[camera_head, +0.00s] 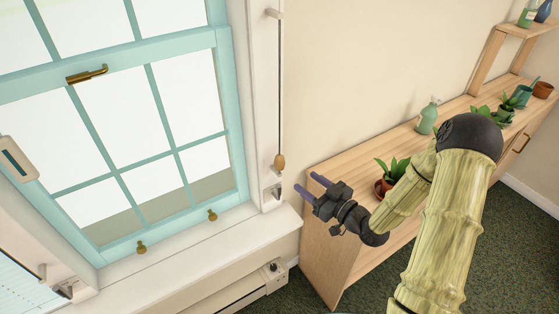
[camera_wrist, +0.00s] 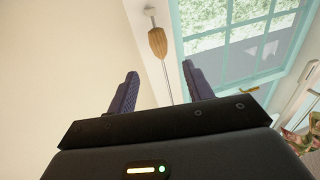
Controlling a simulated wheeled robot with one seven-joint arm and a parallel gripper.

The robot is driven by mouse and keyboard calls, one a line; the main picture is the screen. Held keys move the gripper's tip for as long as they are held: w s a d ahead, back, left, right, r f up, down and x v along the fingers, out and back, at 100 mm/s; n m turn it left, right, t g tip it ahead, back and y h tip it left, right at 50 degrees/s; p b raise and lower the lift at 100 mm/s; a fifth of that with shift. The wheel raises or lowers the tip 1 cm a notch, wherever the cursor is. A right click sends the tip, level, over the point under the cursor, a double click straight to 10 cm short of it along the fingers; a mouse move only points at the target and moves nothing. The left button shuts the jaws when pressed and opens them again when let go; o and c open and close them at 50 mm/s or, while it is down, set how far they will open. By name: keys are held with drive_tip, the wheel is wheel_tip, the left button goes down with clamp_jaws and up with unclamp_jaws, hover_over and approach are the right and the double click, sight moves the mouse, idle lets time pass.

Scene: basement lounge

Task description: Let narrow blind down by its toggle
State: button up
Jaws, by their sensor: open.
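The wooden toggle (camera_head: 280,162) hangs on a thin cord (camera_head: 279,90) along the white trim right of the teal window. My gripper (camera_head: 309,184) is open and empty, right of the toggle and a little lower in the head view. In the wrist view the toggle (camera_wrist: 157,42) shows beyond the fingertips of my gripper (camera_wrist: 160,72), and the cord passes between the fingers in the picture. No contact is visible.
A small metal cleat (camera_head: 276,192) sits below the toggle. The window sill (camera_head: 200,245) juts out beneath, with a white heater (camera_head: 245,288) under it. A wooden cabinet (camera_head: 333,255) with a potted plant (camera_head: 385,185) and a green bottle (camera_head: 428,116) stands at the right, close to my arm.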

sight(284, 164)
drive_tip(key=p+x, duration=0.2)
drive_tip(key=x, duration=1)
drive_tip(key=shift+w+a+f, duration=0.1)
drive_tip(key=shift+w+a, duration=0.1)
drive_tip(key=shift+w, duration=0.15)
